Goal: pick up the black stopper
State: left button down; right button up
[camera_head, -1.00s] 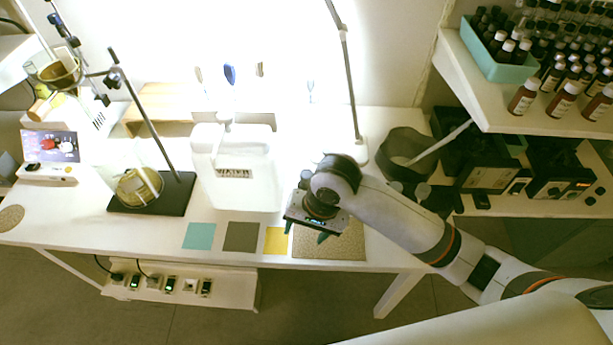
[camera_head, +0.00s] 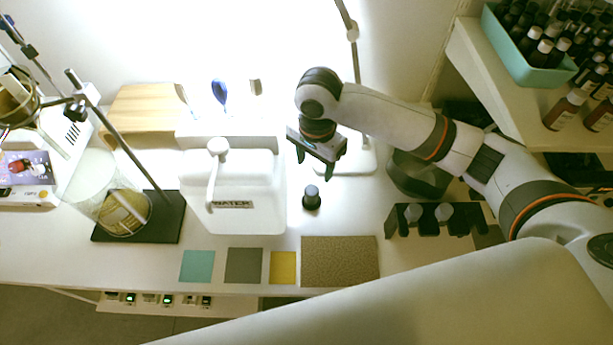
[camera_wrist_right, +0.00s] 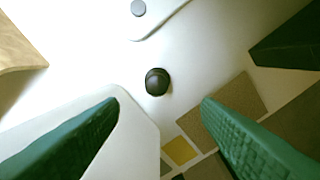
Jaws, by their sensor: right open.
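The small black stopper (camera_head: 311,198) stands on the white table, right of the white water basin and behind the brown speckled mat. In the right wrist view the stopper (camera_wrist_right: 157,82) shows as a dark round shape on the bare table, ahead of and between my fingertips. My right gripper (camera_head: 316,166) is open and empty, with its green fingers pointing down. It appears above and behind the stopper in the head view, apart from it. In the right wrist view both fingers of the gripper (camera_wrist_right: 161,102) are spread wide. My left gripper is out of view.
The white basin (camera_head: 269,220) is left of the stopper, and a lamp base (camera_head: 345,163) is behind. A black rack (camera_head: 398,228) stands to the right. The speckled mat (camera_head: 340,262) and several coloured squares line the front. Table around the stopper is clear.

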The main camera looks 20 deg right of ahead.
send_over(312, 189)
jog(key=f, duration=0.5)
jog(key=shift+s+d+f, duration=0.2)
jog(key=shift+s+f, duration=0.1)
jog(key=shift+f, duration=0.05)
jog(key=shift+w+a+f, duration=0.1)
jog(key=shift+w+f, duration=0.05)
jog(key=shift+f, duration=1.45)
jog(key=shift+w+a+f, duration=0.1)
jog(key=shift+f, duration=1.45)
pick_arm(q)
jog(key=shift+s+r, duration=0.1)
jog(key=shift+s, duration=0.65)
pick_arm(e)
jog(key=shift+c, duration=0.4)
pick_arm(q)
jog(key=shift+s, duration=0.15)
pick_arm(e)
jog(key=c, duration=0.8)
